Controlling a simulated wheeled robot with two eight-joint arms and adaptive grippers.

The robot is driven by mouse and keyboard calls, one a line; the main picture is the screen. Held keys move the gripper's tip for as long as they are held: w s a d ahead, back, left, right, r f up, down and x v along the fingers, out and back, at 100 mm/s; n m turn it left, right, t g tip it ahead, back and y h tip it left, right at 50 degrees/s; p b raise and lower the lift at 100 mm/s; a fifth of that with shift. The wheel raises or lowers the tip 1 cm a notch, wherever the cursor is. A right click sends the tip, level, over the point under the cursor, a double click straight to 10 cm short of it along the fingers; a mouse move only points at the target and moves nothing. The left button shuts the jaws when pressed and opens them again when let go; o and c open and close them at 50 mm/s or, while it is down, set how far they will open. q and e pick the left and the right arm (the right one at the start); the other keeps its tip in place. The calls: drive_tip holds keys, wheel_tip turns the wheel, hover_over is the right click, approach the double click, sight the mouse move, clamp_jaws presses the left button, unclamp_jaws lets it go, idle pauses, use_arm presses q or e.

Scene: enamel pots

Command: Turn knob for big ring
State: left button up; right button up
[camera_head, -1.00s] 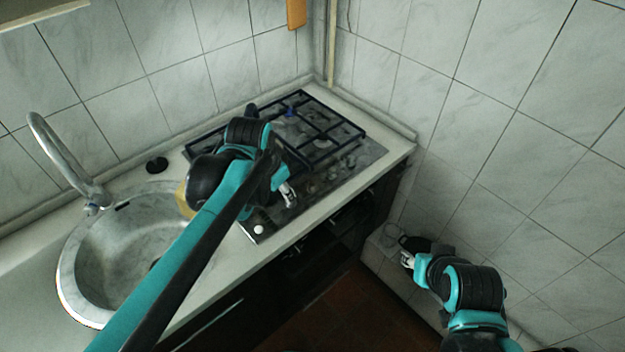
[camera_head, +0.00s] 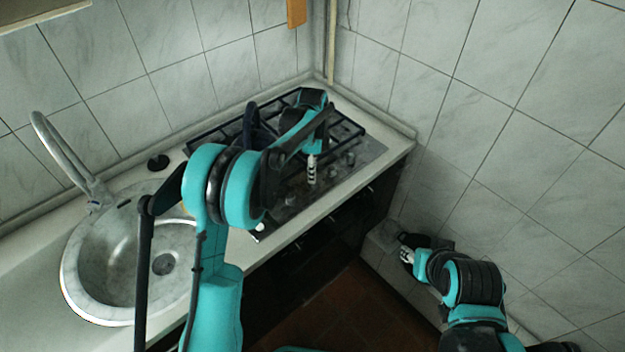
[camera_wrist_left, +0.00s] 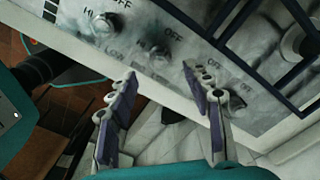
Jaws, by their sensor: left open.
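The gas hob (camera_head: 372,150) is set in the counter, with a row of knobs along its front strip. In the head view, two knobs (camera_head: 341,165) show just right of my left gripper (camera_head: 311,183), which points down over the strip. In the left wrist view, the gripper (camera_wrist_left: 160,74) is open and nothing is between its fingers. A knob (camera_wrist_left: 156,48) lies just beyond the fingertips. Another knob (camera_wrist_left: 106,21) is further left. Which knob serves the big ring cannot be told. My left arm hides part of the hob. My right gripper (camera_head: 406,256) hangs low by the wall.
Dark grates (camera_head: 350,130) cover the hob, close to my left arm. A round sink (camera_head: 75,270) and a tap (camera_head: 62,150) are at left. Tiled walls (camera_head: 500,100) close off the back and right. The floor in front of the counter is clear.

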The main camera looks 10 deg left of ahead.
use_arm(q)
wheel_tip(320, 180, down, 5)
drive_tip(key=shift+f+b, duration=0.15)
drive_tip(key=shift+b, duration=0.4)
